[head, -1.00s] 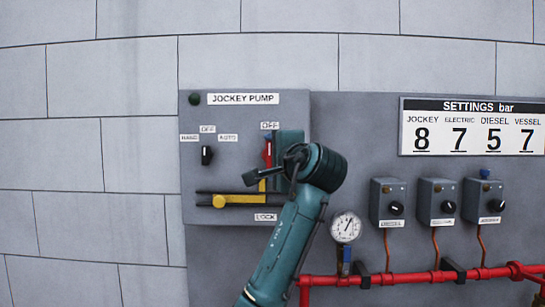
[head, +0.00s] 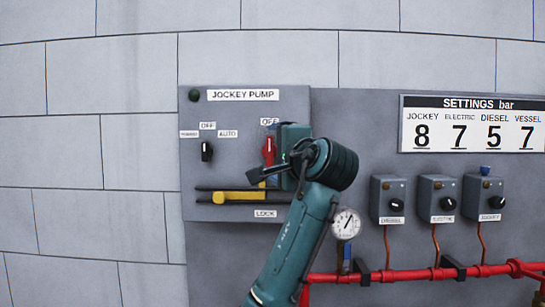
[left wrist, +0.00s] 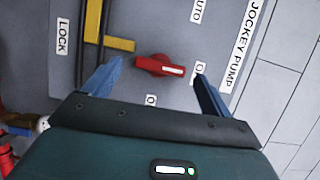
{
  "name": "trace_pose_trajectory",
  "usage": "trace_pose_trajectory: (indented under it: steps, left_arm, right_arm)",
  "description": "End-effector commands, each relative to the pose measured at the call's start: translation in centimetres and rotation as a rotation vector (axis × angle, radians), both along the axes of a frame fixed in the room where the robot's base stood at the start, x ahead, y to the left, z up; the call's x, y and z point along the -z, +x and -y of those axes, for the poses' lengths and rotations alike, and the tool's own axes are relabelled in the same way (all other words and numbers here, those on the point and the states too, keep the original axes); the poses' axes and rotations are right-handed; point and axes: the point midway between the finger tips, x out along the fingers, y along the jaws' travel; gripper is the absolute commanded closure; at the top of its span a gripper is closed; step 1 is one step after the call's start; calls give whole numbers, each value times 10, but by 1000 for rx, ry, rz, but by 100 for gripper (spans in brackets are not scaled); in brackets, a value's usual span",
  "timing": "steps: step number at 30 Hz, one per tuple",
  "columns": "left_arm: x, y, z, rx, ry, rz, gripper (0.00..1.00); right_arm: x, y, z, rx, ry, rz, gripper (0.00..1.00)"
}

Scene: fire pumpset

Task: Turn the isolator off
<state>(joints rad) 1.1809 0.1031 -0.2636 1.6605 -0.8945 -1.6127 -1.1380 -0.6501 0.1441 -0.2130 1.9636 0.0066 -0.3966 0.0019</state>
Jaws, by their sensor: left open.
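The isolator is a red rotary handle (head: 268,150) on the right of the grey jockey pump panel (head: 240,98). In the head view it stands roughly upright below the OFF label, partly beside my gripper. In the left wrist view the red handle (left wrist: 160,66) has a white mark at its end towards the upper label, which a finger partly hides. My left gripper (head: 283,160) is at the panel, just right of the handle. In the wrist view its two blue fingers are apart, one on either side of the handle; contact cannot be told. My right gripper is not in view.
A yellow slider (head: 238,197) sits on a dark rail below, near the LOCK label. A black selector knob (head: 207,152) is to the left. A pressure gauge (head: 346,223), switch boxes (head: 437,198) and a red pipe (head: 420,272) are to the right.

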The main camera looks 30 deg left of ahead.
Motion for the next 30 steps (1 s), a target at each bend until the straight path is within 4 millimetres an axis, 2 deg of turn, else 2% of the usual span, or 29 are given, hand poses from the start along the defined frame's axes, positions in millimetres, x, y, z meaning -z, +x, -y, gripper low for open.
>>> trace_pose_trajectory:
  steps: [6,13,19,30]
  left_arm:
    - [2,-30,43,5,0,5,15]
    - [1,-54,75,3,0,4,15]
    - [0,-62,86,0,0,1,15]
    - [-1,-63,86,0,0,1,15]
  right_arm:
    - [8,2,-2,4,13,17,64]
    - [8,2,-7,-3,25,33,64]
    - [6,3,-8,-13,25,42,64]
    - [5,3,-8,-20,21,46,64]
